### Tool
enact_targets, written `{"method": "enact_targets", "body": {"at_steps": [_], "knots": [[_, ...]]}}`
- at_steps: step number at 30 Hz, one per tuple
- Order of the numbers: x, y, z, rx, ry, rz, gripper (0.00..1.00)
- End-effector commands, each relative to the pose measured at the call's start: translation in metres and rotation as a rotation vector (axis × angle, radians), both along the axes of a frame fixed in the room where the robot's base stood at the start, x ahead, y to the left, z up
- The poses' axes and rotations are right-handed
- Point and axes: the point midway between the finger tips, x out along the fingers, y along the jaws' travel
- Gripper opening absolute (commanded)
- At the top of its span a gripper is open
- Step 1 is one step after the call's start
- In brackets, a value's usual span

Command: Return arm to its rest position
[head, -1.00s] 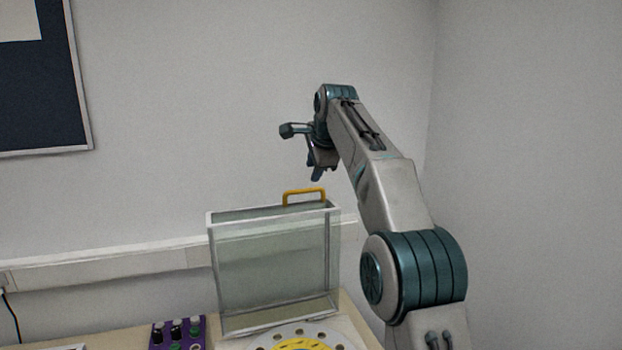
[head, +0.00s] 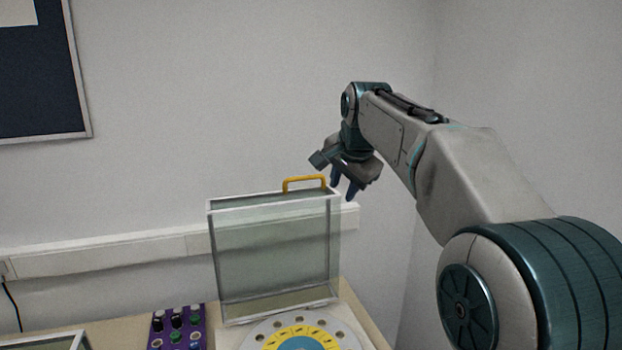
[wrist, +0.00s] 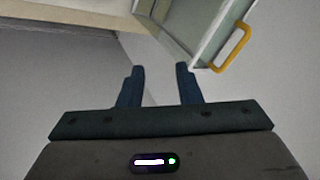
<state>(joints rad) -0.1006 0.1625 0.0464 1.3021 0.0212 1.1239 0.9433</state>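My gripper (head: 343,190) hangs at the end of my arm, to the right of the raised clear lid's yellow handle, with its fingers pointing down. In the wrist view my gripper (wrist: 160,72) shows two blue fingers apart with nothing between them. The clear lid (head: 275,255) with a light frame stands upright, open, on the bench. Its yellow handle (head: 304,179) is on the top edge; the handle also shows in the wrist view (wrist: 233,47), to the right of the fingers and apart from them.
Below the lid is a round plate with a yellow ring (head: 340,337) and blue centre. A purple knob panel (head: 177,328) sits to its left on the bench (head: 355,310). A wall trunking (head: 110,257) runs behind. The air at upper left is free.

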Motion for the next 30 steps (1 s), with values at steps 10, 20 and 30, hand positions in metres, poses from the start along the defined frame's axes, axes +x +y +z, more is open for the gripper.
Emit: {"method": "enact_targets", "body": {"at_steps": [10, 20, 30], "knots": [[-0.125, -0.043, -0.073, -0.218, 0.056, 0.275, 0.31], [-0.249, -0.073, -0.171, -0.379, 0.120, 0.553, 0.31], [-0.314, -0.082, -0.232, -0.446, 0.154, 0.711, 0.31]]}}
